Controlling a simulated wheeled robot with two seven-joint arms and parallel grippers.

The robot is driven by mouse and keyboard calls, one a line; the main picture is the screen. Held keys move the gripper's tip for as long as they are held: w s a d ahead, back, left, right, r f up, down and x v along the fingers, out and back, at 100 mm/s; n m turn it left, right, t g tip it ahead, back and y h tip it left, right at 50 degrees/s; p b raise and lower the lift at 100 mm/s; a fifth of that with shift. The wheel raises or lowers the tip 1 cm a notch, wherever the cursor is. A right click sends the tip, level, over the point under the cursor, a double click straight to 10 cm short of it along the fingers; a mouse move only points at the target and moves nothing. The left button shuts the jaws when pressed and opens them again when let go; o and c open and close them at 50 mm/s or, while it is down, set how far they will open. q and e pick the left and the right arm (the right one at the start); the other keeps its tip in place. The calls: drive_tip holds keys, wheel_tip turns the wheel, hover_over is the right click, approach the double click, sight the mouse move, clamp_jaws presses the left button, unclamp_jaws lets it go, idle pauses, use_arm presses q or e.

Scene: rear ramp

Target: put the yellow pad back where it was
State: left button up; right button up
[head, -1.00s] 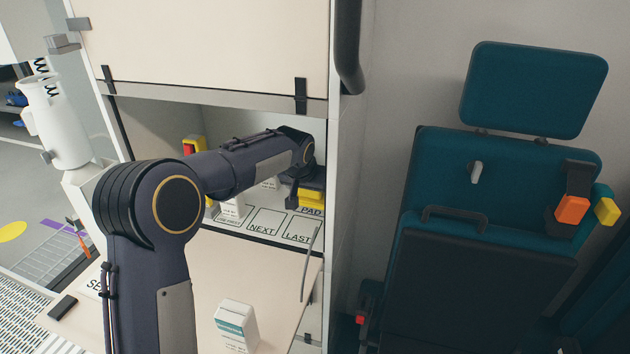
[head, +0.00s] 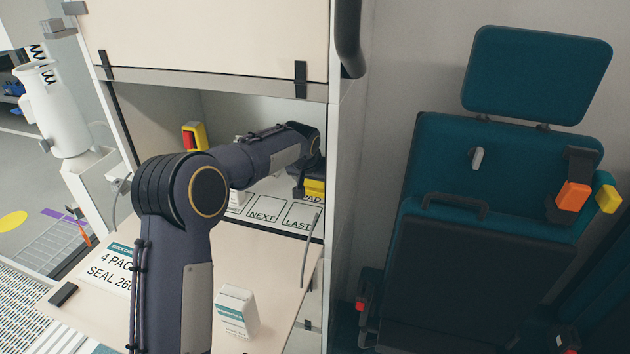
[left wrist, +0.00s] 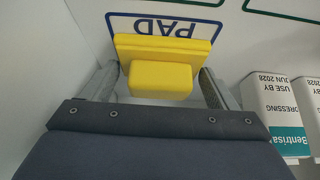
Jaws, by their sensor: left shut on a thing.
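The yellow pad (left wrist: 158,75) is a flat slab with a block-shaped grip; it also shows in the head view (head: 315,187), deep in the open compartment. My left gripper (left wrist: 160,92) is shut on the pad, with one finger at each side of its block. The slab overlaps part of a blue outline marked PAD (left wrist: 206,25) on the compartment floor. Whether the pad touches the floor cannot be told. In the head view my left gripper (head: 302,186) is dark and partly hides the pad. My right gripper is not in view.
White dressing cartons (left wrist: 278,105) stand close beside the gripper. Outlines marked NEXT (head: 263,212) and LAST (head: 298,217) lie empty in front. A carton (head: 236,312) stands on the fold-down shelf (head: 280,275). A red and yellow item (head: 193,137) is at the compartment's left.

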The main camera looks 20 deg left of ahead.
sight(314, 182)
use_arm(q)
drive_tip(key=o, duration=0.7)
drive_tip(key=shift+c, duration=0.2)
drive_tip(key=shift+r, duration=0.2)
drive_tip(key=v, duration=0.3)
drive_tip(key=s+v, duration=0.1)
drive_tip(key=v, duration=0.1)
drive_tip(key=shift+s+p, duration=0.15)
drive_tip(key=shift+p, duration=0.15)
drive_tip(key=s, duration=1)
drive_tip(key=shift+s+a+f+b, duration=0.1)
drive_tip(key=shift+s+a+b, duration=0.1)
drive_tip(key=shift+s+b, duration=0.2)
